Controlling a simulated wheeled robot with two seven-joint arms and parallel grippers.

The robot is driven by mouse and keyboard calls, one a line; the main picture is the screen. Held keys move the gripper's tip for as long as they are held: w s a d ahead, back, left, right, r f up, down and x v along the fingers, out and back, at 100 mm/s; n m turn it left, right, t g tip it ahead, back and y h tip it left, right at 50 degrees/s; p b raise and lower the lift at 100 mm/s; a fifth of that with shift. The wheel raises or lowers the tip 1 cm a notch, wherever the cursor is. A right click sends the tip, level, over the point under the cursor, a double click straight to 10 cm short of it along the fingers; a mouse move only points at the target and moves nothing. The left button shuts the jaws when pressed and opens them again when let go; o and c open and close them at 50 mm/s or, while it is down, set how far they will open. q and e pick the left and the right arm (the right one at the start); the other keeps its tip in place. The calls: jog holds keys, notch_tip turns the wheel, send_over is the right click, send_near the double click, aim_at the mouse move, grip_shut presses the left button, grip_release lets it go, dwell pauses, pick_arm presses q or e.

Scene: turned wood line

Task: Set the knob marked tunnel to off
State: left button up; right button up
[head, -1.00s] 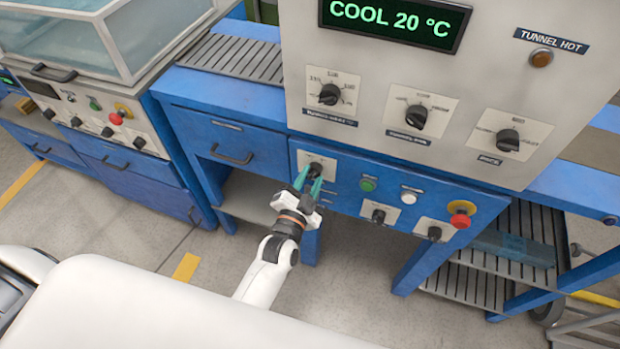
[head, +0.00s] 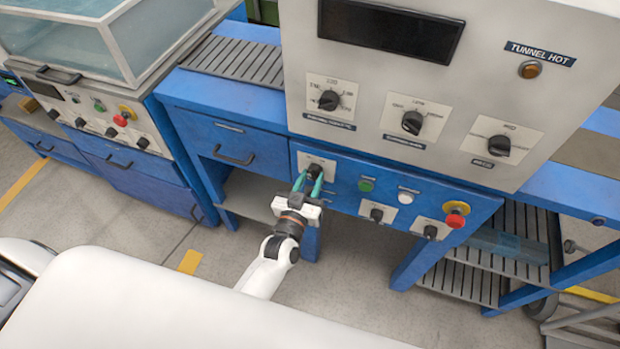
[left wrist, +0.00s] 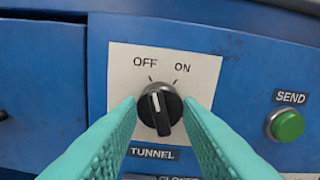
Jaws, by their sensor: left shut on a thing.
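The tunnel knob (head: 315,169) is black and sits on a white plate at the left of the blue lower panel. In the left wrist view the knob (left wrist: 163,118) shows above the word TUNNEL, with OFF up left and ON up right. Its white pointer line leans slightly left of upright, to the OFF side. My left gripper (head: 309,181) has its two teal fingers on either side of the knob, shut on it. Its fingertips (left wrist: 160,102) also show in the left wrist view. My right gripper is not in view.
The display (head: 390,29) above is dark. The tunnel hot lamp (head: 530,69) is amber-brown. A green send button (left wrist: 287,126) is right of the knob. Further right are a white button (head: 407,196), two black knobs and a red stop button (head: 455,219). A drawer handle (head: 234,156) is at left.

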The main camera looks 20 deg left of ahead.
pick_arm(q)
jog(key=shift+n, duration=1)
jog(key=o, duration=1)
jog(key=s, duration=1.2)
jog(key=shift+a, duration=0.2)
jog(key=shift+f, duration=0.1)
